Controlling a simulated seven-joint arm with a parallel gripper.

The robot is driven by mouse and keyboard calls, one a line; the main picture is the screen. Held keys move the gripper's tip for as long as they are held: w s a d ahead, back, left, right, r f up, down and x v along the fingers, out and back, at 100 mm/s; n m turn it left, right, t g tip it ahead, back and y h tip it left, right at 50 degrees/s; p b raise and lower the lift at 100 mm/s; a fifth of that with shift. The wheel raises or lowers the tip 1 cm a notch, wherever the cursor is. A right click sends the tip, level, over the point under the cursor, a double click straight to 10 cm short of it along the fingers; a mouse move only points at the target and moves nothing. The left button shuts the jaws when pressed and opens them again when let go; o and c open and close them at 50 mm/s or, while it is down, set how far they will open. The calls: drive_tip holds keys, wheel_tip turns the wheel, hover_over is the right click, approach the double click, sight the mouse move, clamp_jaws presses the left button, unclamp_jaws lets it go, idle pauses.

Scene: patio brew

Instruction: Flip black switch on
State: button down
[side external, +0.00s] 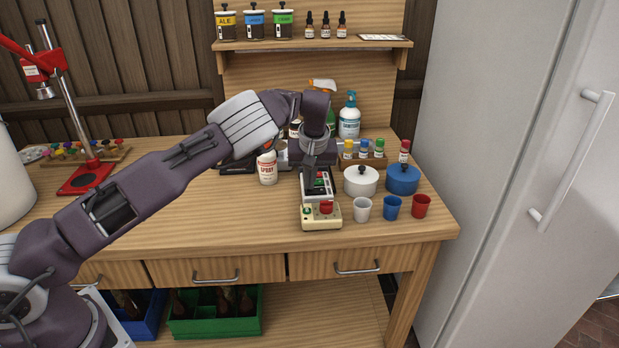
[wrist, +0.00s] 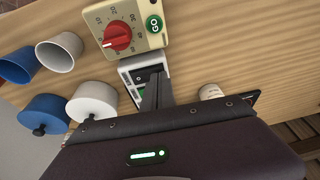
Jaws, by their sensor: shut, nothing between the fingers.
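A small white and grey switch box (side external: 327,194) stands on the bench, with a dark panel and green and red parts on its top. It also shows in the wrist view (wrist: 130,68), partly hidden behind my fingers. My gripper (side external: 309,178) points down over this box, shut and empty. In the wrist view the fingers (wrist: 154,88) reach down onto or just above the box's dark top. The black switch is too small and too covered to make out its position. I cannot tell whether the fingertips touch it.
A beige timer (side external: 307,222) with a red knob sits just in front of the box. A white pot (side external: 361,184), a blue pot (side external: 403,184) and several cups stand to its right. The bench's left middle is clear.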

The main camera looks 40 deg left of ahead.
drive_tip(key=shift+a+f+t+h, duration=0.2)
drive_tip(key=shift+a+t+h, duration=0.05)
drive_tip(key=shift+t+h, duration=0.15)
drive_tip(key=shift+w, duration=0.1)
drive_tip(key=shift+w+d+r, duration=0.3)
drive_tip(key=shift+w+d, duration=0.2)
drive_tip(key=shift+d, duration=0.05)
drive_tip(key=shift+r, duration=0.1)
drive_tip(key=a+v, duration=0.2)
drive_tip(key=v, duration=1.1)
drive_tip(key=shift+s+r, duration=0.3)
drive_tip(key=shift+r, duration=0.1)
